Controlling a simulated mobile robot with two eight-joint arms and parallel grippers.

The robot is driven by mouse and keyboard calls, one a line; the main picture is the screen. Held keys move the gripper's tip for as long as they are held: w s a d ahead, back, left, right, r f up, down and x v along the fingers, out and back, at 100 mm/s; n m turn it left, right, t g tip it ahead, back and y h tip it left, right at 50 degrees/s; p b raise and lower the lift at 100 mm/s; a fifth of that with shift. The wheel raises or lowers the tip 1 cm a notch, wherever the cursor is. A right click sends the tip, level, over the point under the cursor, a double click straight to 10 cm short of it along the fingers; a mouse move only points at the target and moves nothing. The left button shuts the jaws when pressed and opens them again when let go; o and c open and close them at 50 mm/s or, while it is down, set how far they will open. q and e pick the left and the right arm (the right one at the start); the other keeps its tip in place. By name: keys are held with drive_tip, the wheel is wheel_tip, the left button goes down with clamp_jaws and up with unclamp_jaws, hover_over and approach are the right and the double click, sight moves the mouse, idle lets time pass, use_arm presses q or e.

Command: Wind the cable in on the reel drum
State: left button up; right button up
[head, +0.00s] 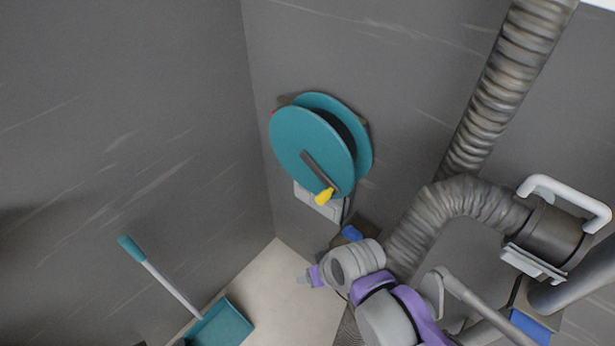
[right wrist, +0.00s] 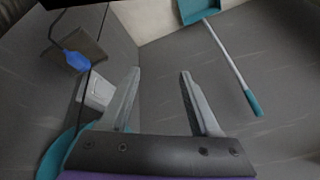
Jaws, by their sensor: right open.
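The reel (head: 312,150) is a teal double-disc drum on the wall in the head view, with a dark crank arm (head: 318,170) and a yellow handle (head: 324,196) at its lower front. Part of its teal rim (right wrist: 58,158) shows at the lower left of the right wrist view. A black cable (head: 346,210) hangs below the drum; a blue plug (right wrist: 76,60) is on it in the right wrist view, and shows as blue (head: 352,233) in the head view. My right gripper (right wrist: 159,74) is open and empty, below the reel and apart from the handle. My left gripper is not seen.
A pale wall box (head: 318,202) sits just behind and below the reel. A ribbed grey duct (head: 500,85) runs down at the right. A teal dustpan (head: 222,325) with a long handle stands at lower left. The wall left of the reel is clear.

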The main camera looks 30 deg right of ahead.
drive_tip(key=w+f+m+y+b, duration=0.3)
drive_tip(key=f+b, duration=0.1)
drive_tip(key=m+t+y+b, duration=0.3)
drive_tip(key=t+y+b, duration=0.6)
drive_tip(key=t+y, duration=0.1)
approach(323, 198)
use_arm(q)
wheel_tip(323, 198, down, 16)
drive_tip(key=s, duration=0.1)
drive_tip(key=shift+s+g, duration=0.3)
use_arm(e)
drive_tip(key=x, duration=0.6)
drive_tip(key=f+x, duration=0.1)
drive_tip(key=x, duration=0.3)
drive_tip(key=shift+w+d+f, duration=0.1)
drive_tip(key=shift+w+d, duration=0.05)
drive_tip(key=shift+w, duration=0.3)
clamp_jaws()
